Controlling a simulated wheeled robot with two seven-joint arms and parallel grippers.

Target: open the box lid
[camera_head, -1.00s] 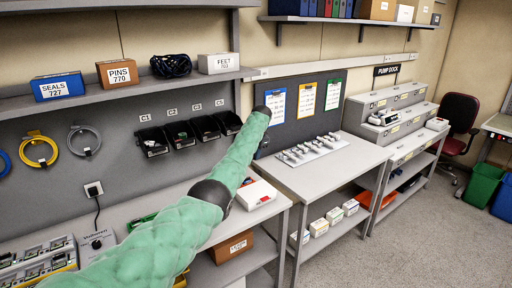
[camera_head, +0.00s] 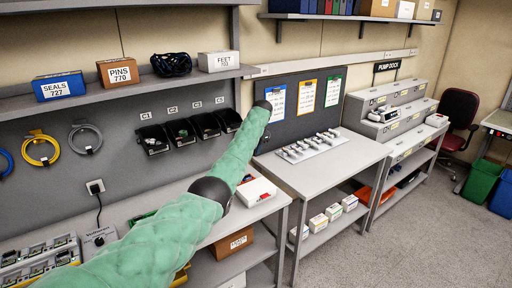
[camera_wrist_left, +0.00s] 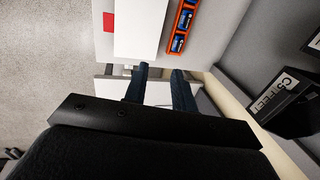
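A white box (camera_head: 257,191) with a red mark on its front sits on the left bench, partly behind my left arm's green sleeve. I cannot tell the state of its lid. In the left wrist view, a white surface (camera_wrist_left: 140,30) with a red patch beside it appears to be this box. My left gripper (camera_wrist_left: 160,88) shows two dark fingers apart with nothing between them, and the white surface lies beyond the tips. In the head view the gripper itself is hidden at the far end of the arm. My right gripper is not in view.
Dark bins (camera_head: 180,131) hang on the wall above the bench, close to my arm; a labelled bin (camera_wrist_left: 283,100) shows near the gripper. An orange rack (camera_wrist_left: 180,30) lies beside the white surface. A grey table (camera_head: 325,170) with small parts stands to the right.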

